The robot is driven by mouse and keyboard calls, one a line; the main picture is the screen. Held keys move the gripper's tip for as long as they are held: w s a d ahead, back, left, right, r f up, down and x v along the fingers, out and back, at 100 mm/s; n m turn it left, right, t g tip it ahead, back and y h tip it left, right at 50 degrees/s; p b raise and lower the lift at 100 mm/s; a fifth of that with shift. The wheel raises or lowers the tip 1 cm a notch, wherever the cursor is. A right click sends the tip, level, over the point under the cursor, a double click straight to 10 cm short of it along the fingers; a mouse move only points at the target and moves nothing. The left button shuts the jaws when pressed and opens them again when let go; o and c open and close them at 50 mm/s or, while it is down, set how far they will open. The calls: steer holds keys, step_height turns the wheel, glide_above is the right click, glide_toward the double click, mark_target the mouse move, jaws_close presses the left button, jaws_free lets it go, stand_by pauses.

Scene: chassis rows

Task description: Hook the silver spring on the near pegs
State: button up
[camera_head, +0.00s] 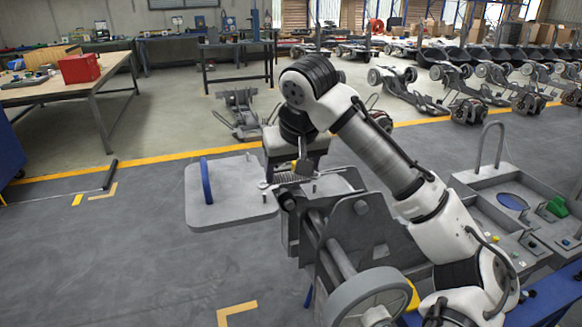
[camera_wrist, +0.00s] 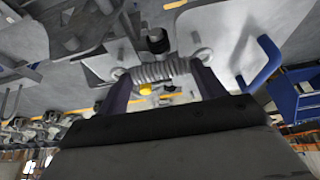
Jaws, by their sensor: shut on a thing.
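The silver spring (camera_head: 290,178) is a coil with a hook at its end, level just above the grey fixture (camera_head: 345,180). My gripper (camera_head: 302,164) points down at the fixture and is shut on the spring. In the wrist view the spring (camera_wrist: 160,72) lies across between the two dark fingers of my gripper (camera_wrist: 163,88). A dark round post (camera_wrist: 157,40) shows close beside the coil there. A short upright peg (camera_head: 314,188) stands on the fixture by the spring. I cannot tell whether either hook touches a peg; the arm hides part of the fixture.
A grey plate with a blue handle (camera_head: 206,180) lies left of the fixture. A grey tray with compartments (camera_head: 478,181) is at the right. A wheel (camera_head: 368,297) is in front. A workbench with a red box (camera_head: 79,68) stands back left. Floor at left is mostly clear.

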steer(key=shift+s+f, duration=0.1)
steer(key=shift+s, duration=0.05)
stand_by(0.3)
steer(key=shift+f+b, duration=0.5)
steer(key=shift+f, duration=0.45)
stand_by(0.7)
steer(key=shift+f+b, duration=0.4)
steer(key=shift+f, duration=0.35)
steer(key=shift+f, duration=0.15)
steer(key=o, duration=1)
steer(key=shift+s+d+r, duration=0.1)
steer(key=shift+r, duration=0.45)
steer(key=shift+o, duration=0.3)
steer(key=b+v, duration=0.1)
steer(key=v, duration=1.2)
steer(key=shift+s+f, duration=0.1)
steer(key=shift+s, duration=0.05)
